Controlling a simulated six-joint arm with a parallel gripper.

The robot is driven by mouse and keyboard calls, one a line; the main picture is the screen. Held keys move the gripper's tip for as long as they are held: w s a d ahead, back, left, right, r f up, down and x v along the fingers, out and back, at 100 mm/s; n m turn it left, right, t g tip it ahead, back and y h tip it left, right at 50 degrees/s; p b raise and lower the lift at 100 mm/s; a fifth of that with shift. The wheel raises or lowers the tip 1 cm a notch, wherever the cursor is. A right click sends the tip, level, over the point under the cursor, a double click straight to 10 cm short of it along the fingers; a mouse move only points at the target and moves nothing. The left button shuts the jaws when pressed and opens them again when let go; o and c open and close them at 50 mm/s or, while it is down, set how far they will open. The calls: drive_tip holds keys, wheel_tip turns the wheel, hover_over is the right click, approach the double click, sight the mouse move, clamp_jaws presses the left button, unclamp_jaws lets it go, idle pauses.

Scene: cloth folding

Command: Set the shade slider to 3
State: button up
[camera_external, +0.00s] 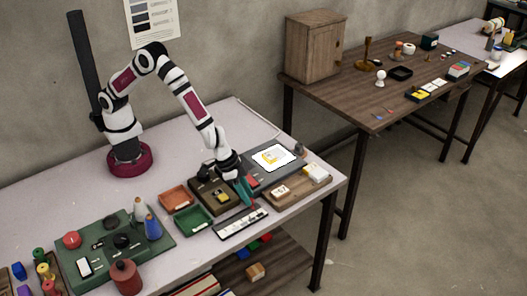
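A narrow dark-framed white strip with small dark marks (240,222) lies near the front edge of the table; it may be the shade slider, but its knob and numbers are too small to read. My gripper (247,200) points down just behind the strip, in front of a dark grey board (284,178) and beside a brown board (208,197). Its fingers look teal and reddish. I cannot tell whether it touches anything or how far its fingers are apart. A chart with grey shade patches (150,18) hangs on the wall.
An orange tray (174,200) and a green tray (193,221) lie left of the strip. A green panel (90,262) with bottles stands further left. A wooden tray (298,190) with white items is at right.

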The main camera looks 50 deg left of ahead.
drive_tip(key=shift+w+d+f, duration=0.1)
drive_tip(key=shift+f, duration=0.3)
clamp_jaws()
idle(1.2)
